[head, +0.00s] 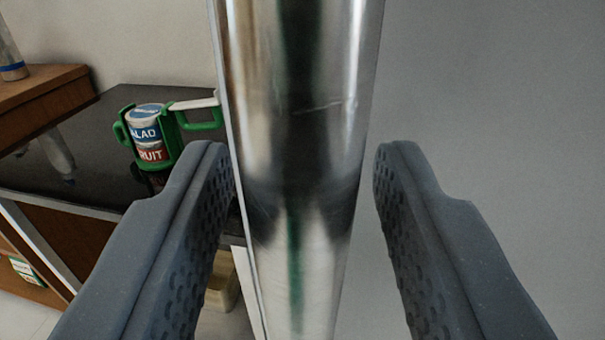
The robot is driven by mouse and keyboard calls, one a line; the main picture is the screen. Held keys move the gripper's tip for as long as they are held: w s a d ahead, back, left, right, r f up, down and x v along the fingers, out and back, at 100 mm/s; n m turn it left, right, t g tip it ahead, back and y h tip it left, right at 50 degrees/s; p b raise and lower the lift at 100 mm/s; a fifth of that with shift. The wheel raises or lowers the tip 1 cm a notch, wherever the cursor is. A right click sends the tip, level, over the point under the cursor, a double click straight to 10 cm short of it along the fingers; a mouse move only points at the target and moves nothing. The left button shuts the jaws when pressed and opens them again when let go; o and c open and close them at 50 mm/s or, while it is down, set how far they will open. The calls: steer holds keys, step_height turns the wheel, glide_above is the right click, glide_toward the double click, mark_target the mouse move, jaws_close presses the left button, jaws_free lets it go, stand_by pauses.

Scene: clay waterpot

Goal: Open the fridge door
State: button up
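A shiny vertical metal bar, the handle (300,130), runs from the top to the bottom of the head view. The plain grey surface of the fridge door (490,110) fills the right side. My gripper (305,165) is open, with one grey finger on each side of the handle. A gap shows between the right finger and the handle. The left fingertip appears very close to the handle's left edge; I cannot tell whether it touches. The ends of the handle are out of view.
To the left is a black-topped counter (95,120) with a green holder (174,142) around a labelled can (148,125). A brown wooden box or shelf (45,95) is at the far left. A yellowish object (222,285) sits low behind the left finger.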

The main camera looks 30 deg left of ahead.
jaws_close()
steer(key=shift+s+d+r, duration=0.1)
